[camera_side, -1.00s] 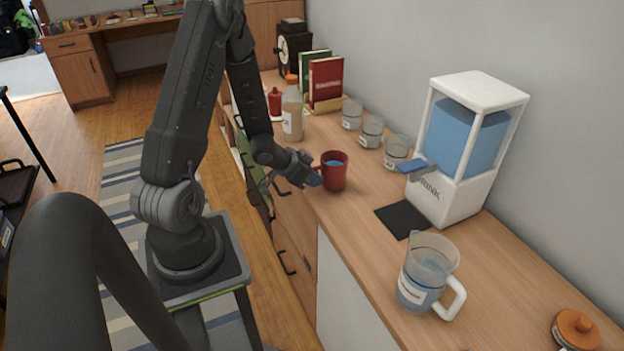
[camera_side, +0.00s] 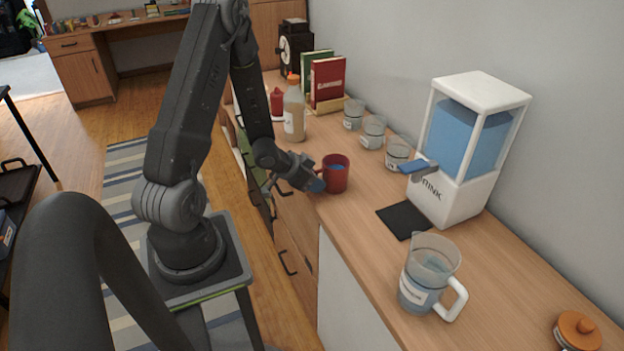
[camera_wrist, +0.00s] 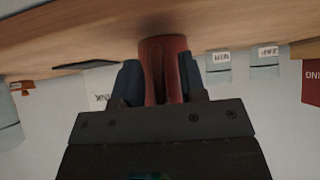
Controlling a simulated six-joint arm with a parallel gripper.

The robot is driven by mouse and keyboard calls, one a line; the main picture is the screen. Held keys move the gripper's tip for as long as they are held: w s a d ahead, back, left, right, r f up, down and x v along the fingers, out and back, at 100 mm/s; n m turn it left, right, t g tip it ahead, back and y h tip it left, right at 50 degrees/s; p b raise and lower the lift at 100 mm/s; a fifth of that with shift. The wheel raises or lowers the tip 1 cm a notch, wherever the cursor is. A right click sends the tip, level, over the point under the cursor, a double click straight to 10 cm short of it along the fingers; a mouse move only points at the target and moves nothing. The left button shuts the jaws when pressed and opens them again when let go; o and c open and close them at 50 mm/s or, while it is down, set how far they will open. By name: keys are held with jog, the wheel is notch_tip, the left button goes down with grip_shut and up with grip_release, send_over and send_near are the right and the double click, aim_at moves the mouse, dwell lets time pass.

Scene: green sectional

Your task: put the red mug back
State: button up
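My gripper is low beside the mug on the handle side. In the wrist view, my gripper (camera_wrist: 160,82) has its two blue fingers apart, one on each side of the red mug (camera_wrist: 164,48) and its handle. I cannot tell from these views whether either finger touches the handle.
A bottle with an orange cap (camera_side: 294,110) stands behind the mug. Several glass cups (camera_side: 372,133) line the wall. A drink dispenser (camera_side: 462,150) stands to the right with a black mat (camera_side: 404,220) before it. A jug (camera_side: 428,275) is nearer. Bare counter lies between mug and mat.

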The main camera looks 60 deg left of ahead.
jog(key=shift+s+r, duration=0.25)
jog(key=shift+r, duration=0.15)
jog(key=v, duration=1.1)
jog(key=w+d+r+n+g+y, duration=0.1)
jog(key=w+d+r+y, duration=0.15)
jog(key=r, duration=0.35)
jog(key=w+d+r+y, duration=0.2)
jog(key=d+r+y, duration=0.1)
jog(key=r, duration=0.3)
jog(key=s+d+r+g+h, duration=0.1)
jog(key=s+d+r+h, duration=0.1)
jog(key=d, duration=0.6)
jog(key=s+d+r+m+g+h, duration=0.1)
jog(key=s+d+r+h, duration=0.2)
jog(key=s+d, duration=0.4)
jog(key=shift+d+r, duration=0.55)
jog(key=shift+r, duration=0.35)
jog(key=shift+h, duration=0.25)
